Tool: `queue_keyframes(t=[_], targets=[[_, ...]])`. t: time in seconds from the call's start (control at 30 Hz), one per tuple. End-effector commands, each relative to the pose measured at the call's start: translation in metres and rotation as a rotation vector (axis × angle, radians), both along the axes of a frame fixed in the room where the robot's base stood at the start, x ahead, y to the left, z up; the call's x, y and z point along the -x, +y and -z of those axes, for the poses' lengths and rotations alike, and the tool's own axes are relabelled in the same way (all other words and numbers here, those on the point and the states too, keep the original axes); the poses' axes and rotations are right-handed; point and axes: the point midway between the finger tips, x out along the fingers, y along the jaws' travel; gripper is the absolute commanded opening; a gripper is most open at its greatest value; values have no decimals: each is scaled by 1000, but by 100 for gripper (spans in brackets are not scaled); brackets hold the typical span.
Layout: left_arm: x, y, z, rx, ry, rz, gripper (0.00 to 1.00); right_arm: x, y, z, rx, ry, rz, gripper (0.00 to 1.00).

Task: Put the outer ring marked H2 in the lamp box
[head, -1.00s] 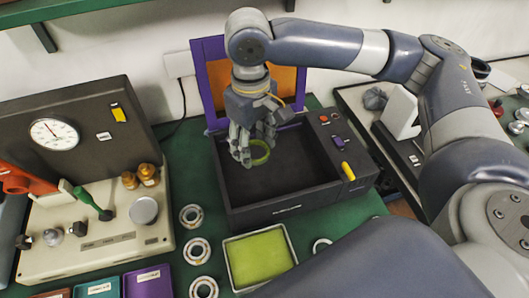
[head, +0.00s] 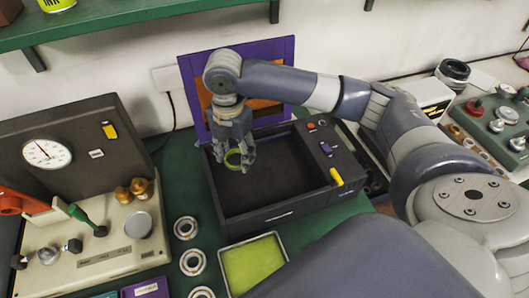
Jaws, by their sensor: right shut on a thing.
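My right gripper (head: 238,160) is shut on a thin yellow-green ring (head: 231,160), held upright or tilted between its fingers. The marking on the ring cannot be read. The gripper points down over the back left part of the open black lamp box (head: 282,211). I cannot tell whether the ring touches the box floor. The box's purple lid (head: 188,82) with an orange inside stands raised behind it, partly hidden by my arm. My left gripper is not in view.
A green-filled tray (head: 252,262) stands in front of the box. Several bearings (head: 186,228) lie left of it. A tester with a dial (head: 47,152) stands at the left, and a green shelf (head: 130,22) hangs above. More equipment (head: 490,123) stands at the right.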

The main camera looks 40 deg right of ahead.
Motion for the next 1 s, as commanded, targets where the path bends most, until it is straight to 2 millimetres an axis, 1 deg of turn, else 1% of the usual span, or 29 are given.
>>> queue_keyframes(t=[0.1,0.3,0.4,0.5,0.67,0.77,0.9,1.0], targets=[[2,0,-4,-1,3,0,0,-2,-5,10,-1,3,-195,24],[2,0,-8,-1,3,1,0,-5,-16,26,-2,4,-517,24],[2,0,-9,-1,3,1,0,-5,-20,33,-3,2,-642,24],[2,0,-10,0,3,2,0,-6,-23,37,-2,0,-732,24],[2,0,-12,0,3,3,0,-5,-26,45,-2,1,-802,24],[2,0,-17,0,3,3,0,-4,-26,60,-3,4,-812,24],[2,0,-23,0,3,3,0,-4,-26,86,-2,3,-811,24],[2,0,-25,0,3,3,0,-5,-26,99,-2,1,-810,24]])
